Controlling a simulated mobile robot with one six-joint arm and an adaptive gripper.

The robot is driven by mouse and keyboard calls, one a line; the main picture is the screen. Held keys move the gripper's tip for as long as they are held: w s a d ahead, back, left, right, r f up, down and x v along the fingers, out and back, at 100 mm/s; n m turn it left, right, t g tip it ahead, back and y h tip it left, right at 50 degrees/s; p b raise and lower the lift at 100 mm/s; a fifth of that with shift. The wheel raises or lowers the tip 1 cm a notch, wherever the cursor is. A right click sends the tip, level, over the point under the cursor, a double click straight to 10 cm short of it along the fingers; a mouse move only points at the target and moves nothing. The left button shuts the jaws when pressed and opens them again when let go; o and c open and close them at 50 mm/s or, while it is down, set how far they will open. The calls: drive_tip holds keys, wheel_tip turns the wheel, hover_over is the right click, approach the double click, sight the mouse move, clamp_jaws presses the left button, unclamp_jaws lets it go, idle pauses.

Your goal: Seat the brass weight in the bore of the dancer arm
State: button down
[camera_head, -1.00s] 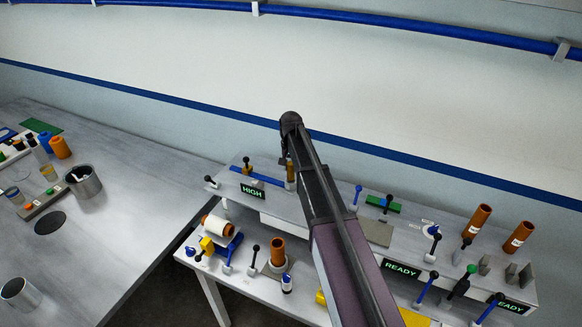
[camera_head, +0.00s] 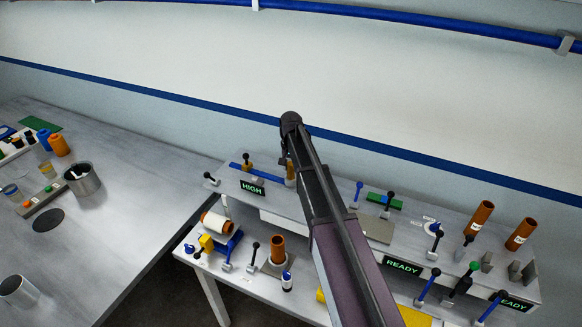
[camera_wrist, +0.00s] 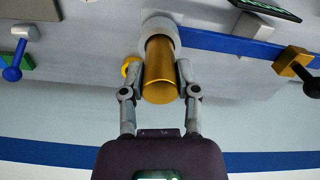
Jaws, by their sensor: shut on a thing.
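The brass weight (camera_wrist: 160,78) is a gold-coloured cylinder in the middle of the wrist view. My gripper (camera_wrist: 160,70) is shut on it, one finger on each side. Its far end meets a pale grey round collar (camera_wrist: 160,28); I cannot tell whether it is inside the collar or only in front of it. A blue bar (camera_wrist: 225,44), seemingly the dancer arm, runs from the collar to the right. In the head view the weight (camera_head: 291,173) is partly hidden by my arm, near the end of the blue bar (camera_head: 245,171).
A brass block (camera_wrist: 297,62) sits on the bar. A HIGH display (camera_head: 252,188) stands in front of it. A blue-knobbed lever (camera_wrist: 14,60) is at the left of the wrist view. Orange tubes (camera_head: 482,217) stand at the right of the bench. The left table (camera_head: 120,190) has clear surface.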

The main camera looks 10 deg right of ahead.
drive_tip(key=shift+f+b, duration=1)
drive_tip(key=shift+f, duration=0.05)
drive_tip(key=shift+c, duration=1.3)
unclamp_jaws()
drive_tip(key=shift+r, duration=0.25)
wheel_tip(320, 180, up, 10)
drive_tip(key=p, duration=1)
drive_tip(key=shift+f, duration=0.25)
drive_tip(key=s+f+n+b, duration=0.2)
drive_tip(key=s+f+b, duration=1)
drive_tip(key=s, duration=0.2)
drive_tip(key=s+d+f+n+b, duration=0.1)
drive_tip(key=s+f+n+b, duration=0.1)
drive_tip(key=s+f+b, duration=1)
drive_tip(key=shift+s+n, duration=0.4)
drive_tip(key=shift+s, duration=1.1)
